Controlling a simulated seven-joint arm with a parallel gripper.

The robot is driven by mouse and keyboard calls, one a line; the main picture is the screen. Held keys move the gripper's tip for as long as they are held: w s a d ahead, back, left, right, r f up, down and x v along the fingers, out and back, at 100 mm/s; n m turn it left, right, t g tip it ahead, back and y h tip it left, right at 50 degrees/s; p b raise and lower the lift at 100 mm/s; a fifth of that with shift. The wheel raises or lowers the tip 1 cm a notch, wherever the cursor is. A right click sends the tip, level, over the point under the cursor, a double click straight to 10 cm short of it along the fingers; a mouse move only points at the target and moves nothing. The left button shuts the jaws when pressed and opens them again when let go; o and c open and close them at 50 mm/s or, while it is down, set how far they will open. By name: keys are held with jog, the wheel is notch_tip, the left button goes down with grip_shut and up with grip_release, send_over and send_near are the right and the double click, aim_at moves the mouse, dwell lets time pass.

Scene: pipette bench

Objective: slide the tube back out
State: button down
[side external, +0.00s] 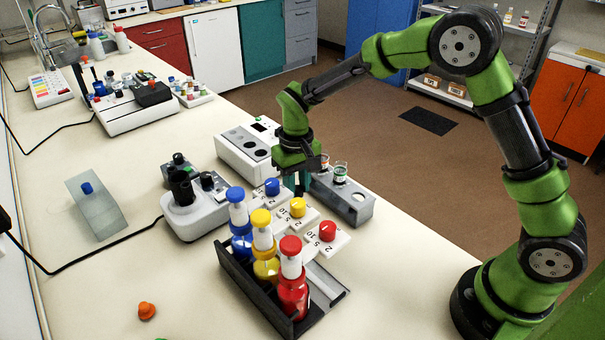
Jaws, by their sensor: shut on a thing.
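My gripper (299,184) points down in the side external view, between the white device with round wells and the grey rack. It is shut on the tube, which is mostly hidden behind the fingers and the wrist. I cannot tell how deep the tube sits or in which opening. The grey rack (364,213) stands just right of the gripper. It holds a tube with green contents (340,173) and another with a reddish top (325,161). One round opening at its near right end looks empty. The white device (233,150) has a small display and dark round wells.
Close in front stand numbered white cards with a blue, a yellow (298,207) and a red knob. A black holder (262,300) carries blue, yellow and red-capped bottles. A grey-white instrument (195,215) stands left.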

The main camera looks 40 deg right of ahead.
jog(key=shift+w+r, duration=0.1)
jog(key=shift+w, duration=1.6)
jog(key=c, duration=0.8)
grip_release()
jog(key=shift+c, duration=0.2)
jog(key=shift+s, duration=0.1)
notch_tip(320, 180, up, 17)
